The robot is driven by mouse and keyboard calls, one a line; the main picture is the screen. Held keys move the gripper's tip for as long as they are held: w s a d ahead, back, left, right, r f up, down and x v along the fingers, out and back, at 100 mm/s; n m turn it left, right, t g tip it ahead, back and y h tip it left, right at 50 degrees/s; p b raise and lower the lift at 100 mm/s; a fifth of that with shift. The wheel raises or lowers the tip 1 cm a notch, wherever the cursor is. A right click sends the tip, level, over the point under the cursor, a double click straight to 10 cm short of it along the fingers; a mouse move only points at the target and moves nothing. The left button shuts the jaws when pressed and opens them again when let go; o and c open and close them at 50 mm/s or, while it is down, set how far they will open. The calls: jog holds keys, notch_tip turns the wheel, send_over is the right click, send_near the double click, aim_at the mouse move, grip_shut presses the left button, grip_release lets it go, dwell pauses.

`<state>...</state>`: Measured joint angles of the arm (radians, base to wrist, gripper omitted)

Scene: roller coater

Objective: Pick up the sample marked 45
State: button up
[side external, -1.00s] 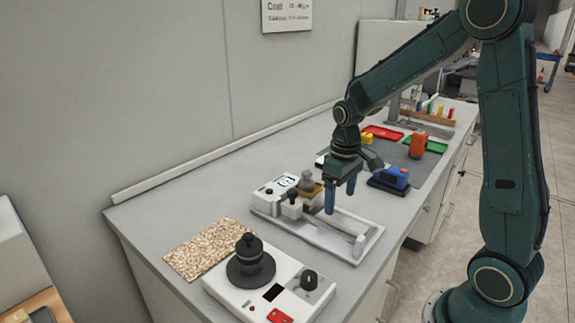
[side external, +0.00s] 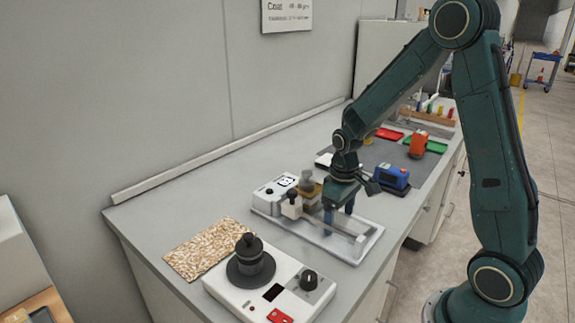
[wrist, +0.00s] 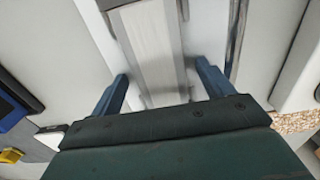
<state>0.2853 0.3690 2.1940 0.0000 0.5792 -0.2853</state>
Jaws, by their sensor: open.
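No marking 45 is readable in either view, so I cannot tell which thing is that sample. My gripper (side external: 338,218) is open and points down over the white roller coater (side external: 361,256), low above its bed. In the wrist view my gripper's two blue fingers (wrist: 162,76) stand apart on either side of a pale grey strip (wrist: 150,45) on the coater. I cannot tell whether the fingers touch it. The coater's brown-topped block (side external: 309,194) is just left of my gripper.
A white instrument with a black knob (side external: 252,262) and a speckled mat (side external: 205,249) lie in front. A blue device (side external: 392,176) and an orange device (side external: 419,145) stand behind, with red (side external: 389,135) and green (side external: 436,147) trays. The bench by the wall is clear.

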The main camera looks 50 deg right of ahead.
aim_at(339, 219)
dwell(0.4)
jog(key=c, duration=1.1)
jog(key=shift+r, duration=0.1)
notch_tip(339, 219, up, 20)
dwell(0.6)
